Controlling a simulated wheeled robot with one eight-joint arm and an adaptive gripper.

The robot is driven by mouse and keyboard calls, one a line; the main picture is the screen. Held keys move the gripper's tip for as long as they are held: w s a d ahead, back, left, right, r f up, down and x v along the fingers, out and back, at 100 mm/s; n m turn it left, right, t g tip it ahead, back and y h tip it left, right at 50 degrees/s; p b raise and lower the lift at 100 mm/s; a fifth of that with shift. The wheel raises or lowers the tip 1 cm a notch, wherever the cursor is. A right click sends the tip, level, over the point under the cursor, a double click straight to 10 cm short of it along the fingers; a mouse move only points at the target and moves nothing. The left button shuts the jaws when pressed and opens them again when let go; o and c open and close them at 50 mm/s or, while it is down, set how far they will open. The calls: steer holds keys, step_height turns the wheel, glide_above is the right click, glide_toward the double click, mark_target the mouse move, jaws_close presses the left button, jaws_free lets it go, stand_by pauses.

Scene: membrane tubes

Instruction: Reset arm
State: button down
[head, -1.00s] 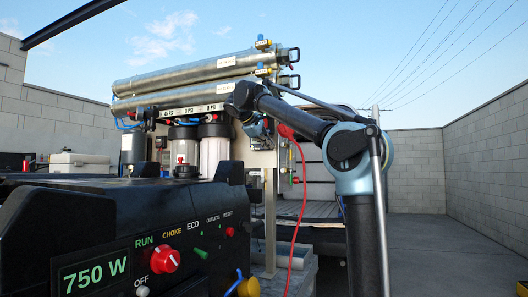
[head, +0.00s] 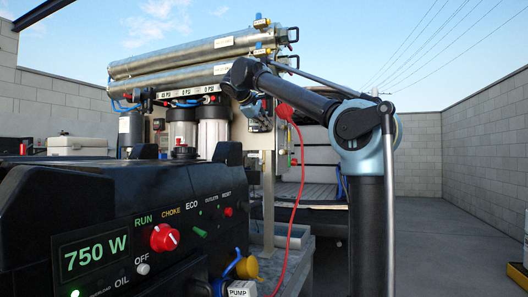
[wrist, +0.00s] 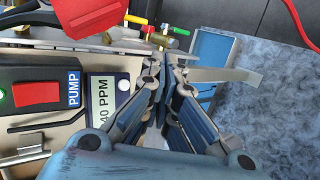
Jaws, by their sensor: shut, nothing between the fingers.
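My gripper (wrist: 165,62) is shut and empty in the wrist view, its fingers pointing away toward a panel. Past its left side are a red pump switch (wrist: 37,93) on a black box and a meter (wrist: 108,104) whose display partly reads 40 PPM. In the head view my arm rises at the right and reaches back left toward the panel (head: 281,135). The fingers are too small or hidden to make out there. Two long silver membrane tubes (head: 215,47) lie one above the other behind the arm.
A black generator (head: 110,215) showing 750 W fills the front left. A red cable (head: 297,200) hangs from a red plug beside my arm. Two filter housings (head: 213,139) stand below the tubes. Open floor (head: 455,240) lies right, bounded by a block wall (head: 490,150).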

steer(key=s+d+f+m+g+y, duration=0.1)
steer(key=s+d+f+m+g, duration=0.1)
steer(key=s+d+f, duration=0.65)
steer(key=s+d+f+m+g, duration=0.25)
steer(key=d+f, duration=0.25)
steer(key=f, duration=0.6)
steer(key=s+d+f+m+g+y, duration=0.1)
steer(key=s+d+f+m, duration=0.1)
steer(key=s+d+f, duration=0.6)
steer(key=s+f+m+y, duration=0.1)
steer(key=s+f+m, duration=0.1)
steer(key=s+f, duration=0.4)
steer(key=s+f+m+g+y, duration=0.1)
steer(key=s+f, duration=0.6)
steer(key=f, duration=1)
steer(key=s+f+m+g+y, duration=0.1)
steer(key=s+f, duration=0.5)
steer(key=f, duration=0.6)
steer(key=shift+s+d+f+m+y, duration=0.25)
steer(key=shift+d+m+y, duration=0.3)
steer(key=shift+m, duration=0.6)
steer(key=shift+a, duration=0.1)
steer(key=shift+w+f, duration=0.2)
steer(key=shift+w, duration=0.25)
